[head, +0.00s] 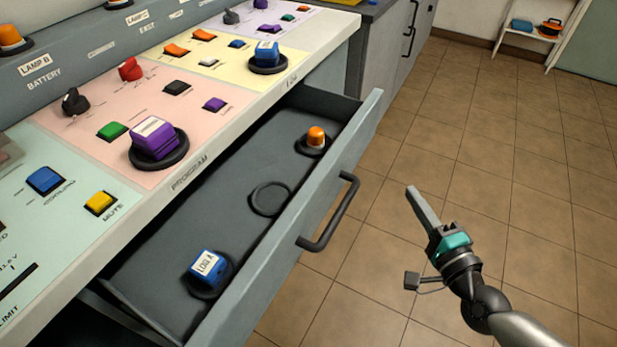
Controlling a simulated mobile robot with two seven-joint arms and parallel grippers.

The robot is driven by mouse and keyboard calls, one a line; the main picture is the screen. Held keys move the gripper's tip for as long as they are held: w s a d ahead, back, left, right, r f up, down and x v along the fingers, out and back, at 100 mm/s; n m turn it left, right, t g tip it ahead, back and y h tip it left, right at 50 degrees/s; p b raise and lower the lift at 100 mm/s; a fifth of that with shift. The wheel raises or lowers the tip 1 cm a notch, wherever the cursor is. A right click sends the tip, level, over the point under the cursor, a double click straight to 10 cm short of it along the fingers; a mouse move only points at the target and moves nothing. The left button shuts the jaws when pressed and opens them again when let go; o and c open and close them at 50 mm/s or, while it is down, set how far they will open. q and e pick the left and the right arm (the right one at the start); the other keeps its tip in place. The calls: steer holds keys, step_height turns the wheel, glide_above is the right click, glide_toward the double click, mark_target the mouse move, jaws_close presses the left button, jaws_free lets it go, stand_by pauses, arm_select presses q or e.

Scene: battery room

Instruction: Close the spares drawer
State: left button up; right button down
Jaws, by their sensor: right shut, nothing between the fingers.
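The spares drawer (283,243) is grey and stands pulled out from under the control console. Its dark bar handle (330,222) is on the front panel. Inside lie a blue block labelled LOG A (206,268) on a round base, an empty black ring (270,199), and an orange-topped piece (315,138) on a round base. My right gripper (413,191) is shut and empty, in the air to the right of the handle and apart from it. My left gripper is not in view.
The console top (100,165) carries buttons, knobs and seated purple and blue blocks above the drawer. Grey cabinets (383,60) stand beyond it. The tiled floor (480,130) to the right is open. A small shelf (535,30) stands at the far wall.

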glide_toward(364, 141)
steer(key=w+d, duration=0.2)
steer(key=w, duration=0.2)
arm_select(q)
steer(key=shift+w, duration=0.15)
arm_select(e)
steer(key=shift+w+a+f+m, duration=0.1)
steer(key=shift+w+a, duration=0.2)
steer(key=shift+a, duration=0.2)
steer(key=shift+w+a+m, duration=0.1)
steer(key=shift+w+a, duration=0.15)
steer(key=shift+a, duration=0.3)
steer(key=shift+w+a+m, duration=0.1)
steer(key=shift+w+a, duration=0.2)
steer(key=shift+a, duration=0.2)
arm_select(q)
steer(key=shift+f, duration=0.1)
